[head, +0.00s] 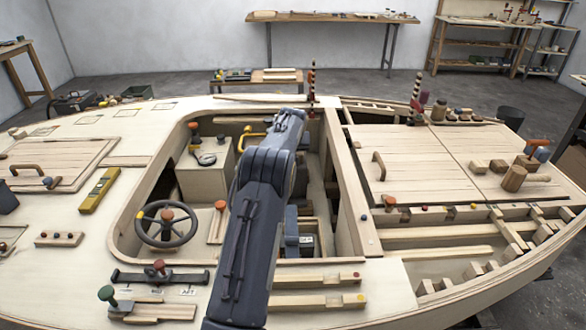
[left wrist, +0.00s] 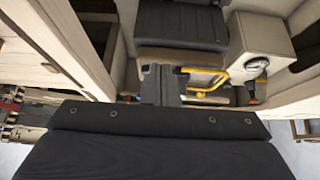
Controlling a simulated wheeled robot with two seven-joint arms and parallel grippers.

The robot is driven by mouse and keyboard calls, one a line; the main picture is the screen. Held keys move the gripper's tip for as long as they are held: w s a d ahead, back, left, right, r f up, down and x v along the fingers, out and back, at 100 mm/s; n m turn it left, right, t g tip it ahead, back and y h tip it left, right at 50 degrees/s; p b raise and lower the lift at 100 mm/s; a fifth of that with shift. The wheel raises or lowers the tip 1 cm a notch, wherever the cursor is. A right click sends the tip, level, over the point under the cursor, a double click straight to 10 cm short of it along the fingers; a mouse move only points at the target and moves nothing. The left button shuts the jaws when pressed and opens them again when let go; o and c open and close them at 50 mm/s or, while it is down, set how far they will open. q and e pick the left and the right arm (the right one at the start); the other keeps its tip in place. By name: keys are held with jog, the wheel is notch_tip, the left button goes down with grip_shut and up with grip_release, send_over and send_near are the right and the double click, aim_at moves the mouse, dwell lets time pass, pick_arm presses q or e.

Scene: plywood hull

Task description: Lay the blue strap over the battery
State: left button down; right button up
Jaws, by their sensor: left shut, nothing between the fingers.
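My left gripper (left wrist: 161,72) is shut and empty in the left wrist view. In the head view it is hidden behind my own arm, which reaches into the open cockpit. A dark box with a pale label (head: 307,244) sits low in the cockpit just right of my arm; it may be the battery, partly covered. The yellow handle also shows in the head view (head: 250,138). My right gripper is not in view.
A console box with a gauge (head: 206,159) stands left of my arm in the cockpit. A steering wheel (head: 166,224) is nearer, on the left. The cockpit's wooden rim (head: 347,190) encloses the space. A yellow level (head: 99,190) lies on the left deck.

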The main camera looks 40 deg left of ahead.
pick_arm(q)
jog(key=s+d+r+h, duration=0.2)
jog(key=s+d+r, duration=0.4)
jog(key=s+d, duration=0.2)
jog(key=s+d+r+m+t+h, duration=0.1)
jog(key=s+d+r+h, duration=0.2)
jog(key=s+d+r, duration=0.3)
jog(key=s+d, duration=0.2)
jog(key=s, duration=0.3)
jog(key=shift+s+r+p, duration=0.25)
jog(key=shift+r+p, duration=0.05)
jog(key=shift+s+d, duration=0.1)
